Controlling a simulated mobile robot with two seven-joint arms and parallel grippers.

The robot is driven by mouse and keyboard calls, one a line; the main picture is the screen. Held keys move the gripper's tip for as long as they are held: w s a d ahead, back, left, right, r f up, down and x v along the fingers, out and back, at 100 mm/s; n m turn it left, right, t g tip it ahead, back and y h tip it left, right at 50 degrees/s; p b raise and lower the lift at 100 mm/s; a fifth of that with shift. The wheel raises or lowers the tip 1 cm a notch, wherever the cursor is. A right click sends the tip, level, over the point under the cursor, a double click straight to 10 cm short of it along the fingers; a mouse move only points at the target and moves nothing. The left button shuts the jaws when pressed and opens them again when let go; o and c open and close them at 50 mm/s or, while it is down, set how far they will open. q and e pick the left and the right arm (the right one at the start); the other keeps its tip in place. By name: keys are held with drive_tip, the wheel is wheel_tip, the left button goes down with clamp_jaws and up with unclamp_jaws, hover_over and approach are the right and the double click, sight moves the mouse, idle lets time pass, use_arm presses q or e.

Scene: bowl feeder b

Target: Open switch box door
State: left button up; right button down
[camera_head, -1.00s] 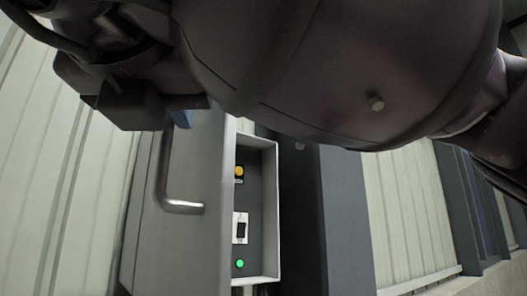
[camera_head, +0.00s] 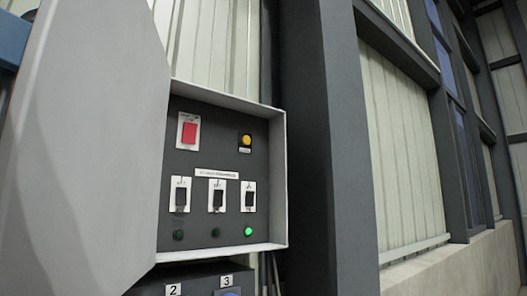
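The switch box (camera_head: 278,180) is mounted on the wall in the middle of the head view. Its grey door (camera_head: 85,150) stands swung open to the left and fills much of the left side. The door's handle is not in view. Inside the box, a dark panel shows a red switch (camera_head: 189,131), a yellow button (camera_head: 246,140), a row of black switches (camera_head: 216,199) and a lit green lamp (camera_head: 248,232). Neither of my grippers is in view.
A dark grey column (camera_head: 350,180) stands just right of the box. Below the box is a dark unit (camera_head: 200,281) with labels 2 and 3. Ribbed light wall panels (camera_head: 395,150) and a concrete ledge (camera_head: 465,265) lie to the right. A blue part shows at the far left edge.

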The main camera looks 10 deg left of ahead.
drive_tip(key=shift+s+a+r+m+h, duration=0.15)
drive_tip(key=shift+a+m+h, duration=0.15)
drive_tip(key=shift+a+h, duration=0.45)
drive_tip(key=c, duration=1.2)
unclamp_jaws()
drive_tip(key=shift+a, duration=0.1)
